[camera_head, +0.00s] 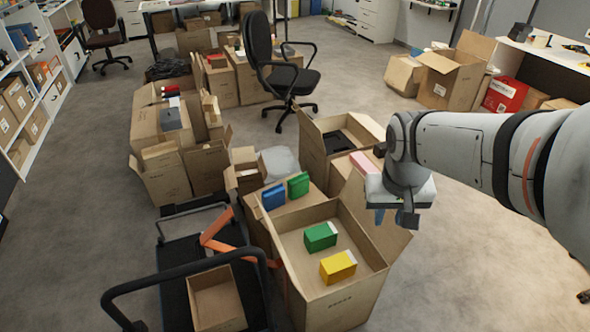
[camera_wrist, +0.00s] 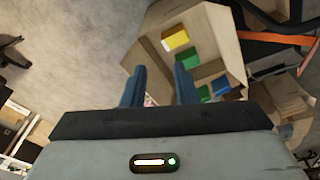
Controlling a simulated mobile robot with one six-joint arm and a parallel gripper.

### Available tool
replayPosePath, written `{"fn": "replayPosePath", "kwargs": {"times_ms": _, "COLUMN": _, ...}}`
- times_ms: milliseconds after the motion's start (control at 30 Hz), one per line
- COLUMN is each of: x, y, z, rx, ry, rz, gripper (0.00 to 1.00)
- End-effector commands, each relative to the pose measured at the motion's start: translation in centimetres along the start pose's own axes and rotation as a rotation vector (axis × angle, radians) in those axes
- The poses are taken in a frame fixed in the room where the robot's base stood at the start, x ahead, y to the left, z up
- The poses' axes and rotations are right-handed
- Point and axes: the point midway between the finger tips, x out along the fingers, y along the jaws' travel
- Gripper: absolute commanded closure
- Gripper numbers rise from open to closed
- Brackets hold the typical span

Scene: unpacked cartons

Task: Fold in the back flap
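The large open carton (camera_head: 335,305) stands in the front middle. A green box (camera_head: 320,237) and a yellow box (camera_head: 338,266) are inside it. A tan flap (camera_head: 378,222) slants outward at its right side, below my gripper. Behind the carton, a tan panel (camera_head: 252,207) shows beside a blue box and another green box; I cannot tell whether this panel is the back flap or another carton. My gripper (camera_head: 393,216) is above and right of the carton. In the wrist view, its fingers (camera_wrist: 160,82) are apart and empty, with the carton (camera_wrist: 208,25) beyond them.
A black cart (camera_head: 185,262) with an orange strap and a small open carton stands left. More open cartons (camera_head: 160,180) crowd behind, with an office chair (camera_head: 260,50) farther back.

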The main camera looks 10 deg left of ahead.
Motion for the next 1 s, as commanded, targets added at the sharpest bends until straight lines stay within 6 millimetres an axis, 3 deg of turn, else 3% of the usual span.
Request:
{"fn": "replayPosePath", "kwargs": {"times_ms": 33, "x": 1.8, "y": -1.4, "z": -2.0, "rx": -0.036, "ry": -0.018, "rz": 0.008, "gripper": 0.74}}
{"fn": "replayPosePath", "kwargs": {"times_ms": 200, "x": 6.1, "y": -5.8, "z": -7.9, "rx": -0.128, "ry": -0.046, "rz": 0.04, "gripper": 0.74}}
{"fn": "replayPosePath", "kwargs": {"times_ms": 367, "x": 11.5, "y": -11.2, "z": -12.3, "rx": -0.213, "ry": -0.068, "rz": 0.074, "gripper": 0.74}}
{"fn": "replayPosePath", "kwargs": {"times_ms": 500, "x": 17.1, "y": -16.6, "z": -15.0, "rx": -0.288, "ry": -0.081, "rz": 0.107, "gripper": 0.74}}
{"fn": "replayPosePath", "kwargs": {"times_ms": 633, "x": 22.9, "y": -21.8, "z": -16.4, "rx": -0.356, "ry": -0.089, "rz": 0.137, "gripper": 0.74}}
{"fn": "replayPosePath", "kwargs": {"times_ms": 800, "x": 29.2, "y": -27.5, "z": -16.8, "rx": -0.427, "ry": -0.088, "rz": 0.171, "gripper": 0.74}}
{"fn": "replayPosePath", "kwargs": {"times_ms": 1000, "x": 33.1, "y": -30.9, "z": -16.4, "rx": -0.47, "ry": -0.085, "rz": 0.191, "gripper": 0.74}}
